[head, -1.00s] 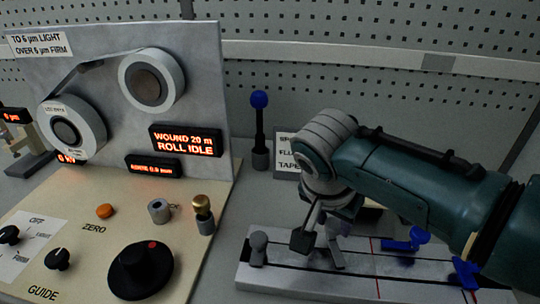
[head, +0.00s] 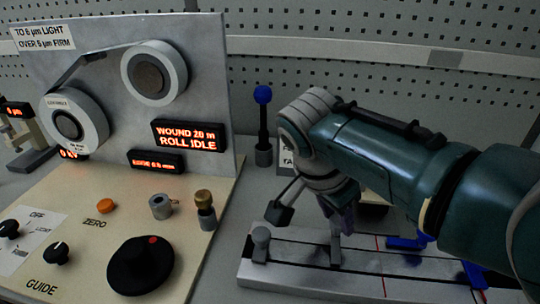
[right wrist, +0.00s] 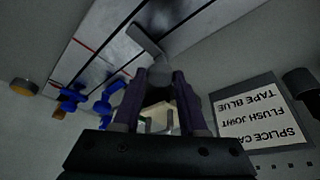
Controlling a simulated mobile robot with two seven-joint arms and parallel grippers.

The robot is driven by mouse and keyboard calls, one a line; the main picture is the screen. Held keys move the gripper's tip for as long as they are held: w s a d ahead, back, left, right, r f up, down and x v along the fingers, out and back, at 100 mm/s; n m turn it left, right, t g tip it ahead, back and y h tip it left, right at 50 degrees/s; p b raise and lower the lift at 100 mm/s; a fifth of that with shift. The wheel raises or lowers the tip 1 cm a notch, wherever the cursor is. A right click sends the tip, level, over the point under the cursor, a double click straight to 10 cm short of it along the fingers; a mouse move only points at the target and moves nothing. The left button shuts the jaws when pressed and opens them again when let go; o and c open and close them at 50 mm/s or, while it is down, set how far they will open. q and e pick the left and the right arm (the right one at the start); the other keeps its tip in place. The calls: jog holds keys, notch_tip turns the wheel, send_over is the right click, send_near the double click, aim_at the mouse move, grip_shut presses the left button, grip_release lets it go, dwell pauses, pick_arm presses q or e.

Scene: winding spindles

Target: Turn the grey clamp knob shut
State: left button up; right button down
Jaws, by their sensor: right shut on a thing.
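The grey clamp knob (right wrist: 159,73) sits between the purple fingertips of my right gripper (right wrist: 158,82) in the right wrist view, and the gripper is shut on it. A flat grey clamp bar (right wrist: 146,40) reaches out from under the knob over the pale splice block. In the head view my right gripper (head: 343,218) points down at the block and mostly hides the knob. The bar (head: 335,248) shows below it, lying across the block's dark groove. My left gripper is not in view.
The splice block (head: 300,284) carries another grey knob (head: 261,236) at its left end and blue clamps (head: 408,243) at right. A blue-topped post (head: 263,125) stands behind. The control panel (head: 100,205) with a black dial (head: 140,264) is at left.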

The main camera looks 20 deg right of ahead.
jog(key=shift+c, duration=2.3)
grip_release()
jog(key=p+v, duration=0.2)
jog(key=v, duration=0.7)
jog(key=shift+r+p, duration=0.3)
jog(key=shift+r, duration=0.15)
jog(key=shift+a, duration=0.1)
